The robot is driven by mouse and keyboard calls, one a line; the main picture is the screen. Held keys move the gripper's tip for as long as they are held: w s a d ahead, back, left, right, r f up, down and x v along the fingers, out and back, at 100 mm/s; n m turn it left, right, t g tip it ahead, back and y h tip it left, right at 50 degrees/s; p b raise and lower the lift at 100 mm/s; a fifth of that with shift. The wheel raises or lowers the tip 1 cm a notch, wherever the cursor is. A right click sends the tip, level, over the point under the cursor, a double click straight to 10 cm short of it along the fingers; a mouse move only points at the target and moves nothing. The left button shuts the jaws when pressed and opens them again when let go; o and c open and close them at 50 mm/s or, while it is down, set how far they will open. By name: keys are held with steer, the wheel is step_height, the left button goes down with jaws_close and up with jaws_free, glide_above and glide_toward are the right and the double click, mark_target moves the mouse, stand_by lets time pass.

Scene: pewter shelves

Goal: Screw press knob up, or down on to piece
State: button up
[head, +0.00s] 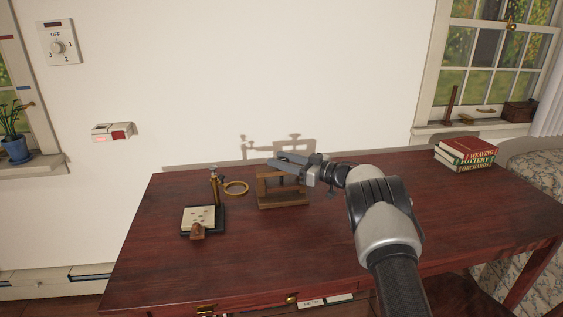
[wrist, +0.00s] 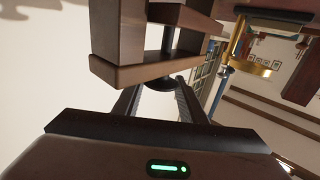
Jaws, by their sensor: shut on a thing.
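The small wooden screw press (head: 285,199) stands on the dark red table, a little left of its middle. In the head view my gripper (head: 287,161) reaches over the press's top from the right and hides the knob. In the wrist view, the press's wooden crossbar (wrist: 135,72) and dark screw (wrist: 167,38) show beyond the fingers. The dark round press knob (wrist: 158,84) lies between the two fingers of my gripper (wrist: 161,93), which is shut on it. I cannot tell whether a piece lies under the screw.
Left of the press are a brass ring (head: 236,187) and a small stand with a brass post (head: 215,187) and pale plate (head: 197,217). Several books (head: 465,152) are stacked at the back right. The table (head: 330,245) in front of the press is clear.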

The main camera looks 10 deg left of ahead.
steer(key=shift+f+n+g+y+b, duration=0.2)
steer(key=shift+n+g+y+b, duration=0.2)
steer(key=shift+n+g, duration=0.5)
steer(key=o, duration=1.1)
steer(key=shift+c, duration=0.2)
steer(key=shift+r, duration=0.1)
steer(key=shift+d, duration=0.45)
steer(key=p+v, duration=0.3)
steer(key=v, duration=1.3)
steer(key=shift+d+p, duration=0.25)
steer(key=shift+p, duration=0.05)
steer(key=shift+r, duration=0.1)
